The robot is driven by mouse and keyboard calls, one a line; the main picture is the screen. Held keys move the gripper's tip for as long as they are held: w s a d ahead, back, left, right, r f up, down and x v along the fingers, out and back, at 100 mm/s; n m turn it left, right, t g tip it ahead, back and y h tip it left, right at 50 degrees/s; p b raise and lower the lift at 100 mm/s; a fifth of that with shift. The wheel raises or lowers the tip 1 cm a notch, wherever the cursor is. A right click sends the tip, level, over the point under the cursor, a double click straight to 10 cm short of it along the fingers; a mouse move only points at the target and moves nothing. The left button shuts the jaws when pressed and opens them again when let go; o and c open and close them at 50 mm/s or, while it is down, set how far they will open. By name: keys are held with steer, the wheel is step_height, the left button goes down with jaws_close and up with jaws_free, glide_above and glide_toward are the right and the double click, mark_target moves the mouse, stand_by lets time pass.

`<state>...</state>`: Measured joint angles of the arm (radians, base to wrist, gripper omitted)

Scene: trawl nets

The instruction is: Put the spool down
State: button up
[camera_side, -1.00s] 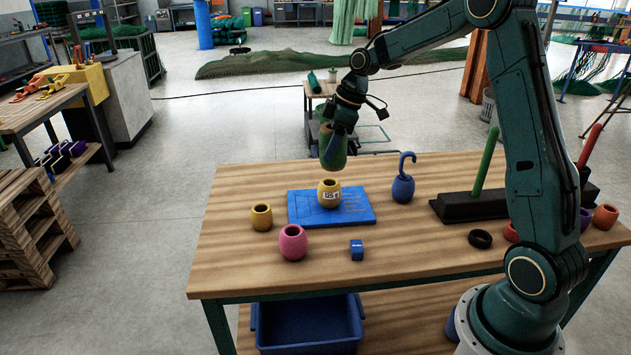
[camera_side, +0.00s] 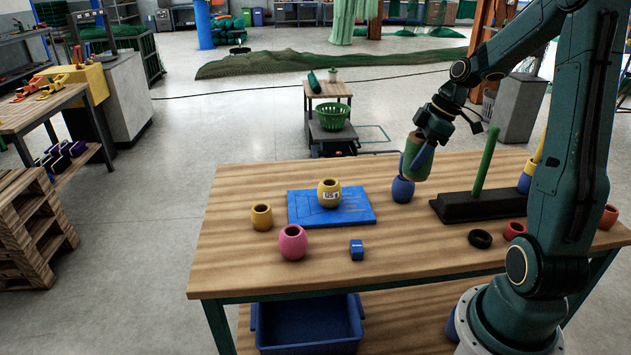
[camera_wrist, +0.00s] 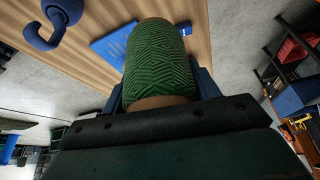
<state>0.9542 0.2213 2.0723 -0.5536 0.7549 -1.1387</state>
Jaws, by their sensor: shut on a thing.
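A green spool (camera_side: 419,163) with a brown end hangs from my gripper (camera_side: 417,146), tilted, above the back right of the wooden table (camera_side: 260,262). In the wrist view the spool (camera_wrist: 157,55) fills the middle, with green zigzag winding, and my gripper (camera_wrist: 160,88) is shut on it. In the side view it overlaps a blue float (camera_side: 402,190) and hides its hook; I cannot tell how close they are. The blue hook (camera_wrist: 58,22) shows at the wrist view's upper left. A green peg (camera_side: 486,160) stands on a black base (camera_side: 455,208), right of the spool.
A yellow labelled float (camera_side: 329,192) stands on a blue board (camera_side: 357,212). The front middle is mostly clear.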

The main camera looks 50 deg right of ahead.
step_height(320, 180, down, 16)
stand_by(0.8)
steer(key=shift+f, duration=0.15)
steer(key=shift+f, duration=1.85)
steer(key=shift+f, duration=0.1)
steer(key=o, duration=1.1)
steer(key=shift+v, duration=6.1)
